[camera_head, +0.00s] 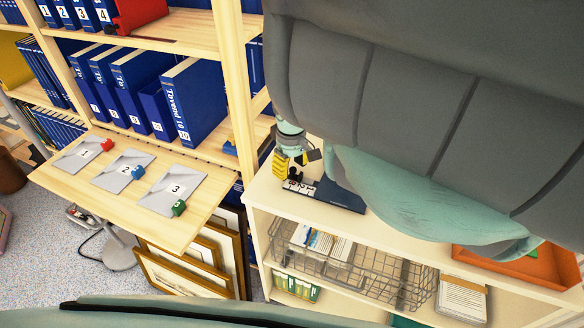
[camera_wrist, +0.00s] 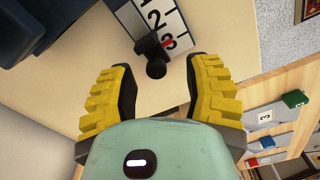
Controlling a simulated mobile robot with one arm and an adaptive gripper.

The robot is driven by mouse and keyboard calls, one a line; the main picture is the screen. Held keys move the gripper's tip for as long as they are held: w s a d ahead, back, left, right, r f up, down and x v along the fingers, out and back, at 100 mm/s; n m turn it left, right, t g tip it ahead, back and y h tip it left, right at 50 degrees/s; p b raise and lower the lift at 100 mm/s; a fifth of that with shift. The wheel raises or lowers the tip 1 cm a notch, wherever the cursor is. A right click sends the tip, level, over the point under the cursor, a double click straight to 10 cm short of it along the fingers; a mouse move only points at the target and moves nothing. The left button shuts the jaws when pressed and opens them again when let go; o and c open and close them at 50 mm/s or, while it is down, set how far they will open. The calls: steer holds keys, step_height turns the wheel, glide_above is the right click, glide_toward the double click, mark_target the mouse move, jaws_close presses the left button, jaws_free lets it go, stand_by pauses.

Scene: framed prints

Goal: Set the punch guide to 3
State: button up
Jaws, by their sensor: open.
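The punch (camera_head: 340,195) stands on the cream cabinet top, with a dark blue body and a white number scale (camera_head: 300,187). In the wrist view the scale (camera_wrist: 158,20) shows a 2 and a 3. A red pointer (camera_wrist: 167,43) lies at the 3, partly over the digit. The guide's black knob (camera_wrist: 156,68) sits beside the scale. My gripper (camera_wrist: 161,88) is open, with its yellow ribbed fingers on either side of the knob's near end and a visible gap to each. In the head view my gripper (camera_head: 291,165) is small beside the scale.
A wooden shelf board (camera_head: 125,190) holds grey numbered cards with red, blue and green pieces. Blue binders (camera_head: 195,100) stand behind it. My arm covers much of the upper right.

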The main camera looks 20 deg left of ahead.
mark_target(292, 169)
step_height(292, 169, up, 7)
steer(key=shift+d+f, duration=0.1)
steer(key=shift+f, duration=0.05)
stand_by(0.7)
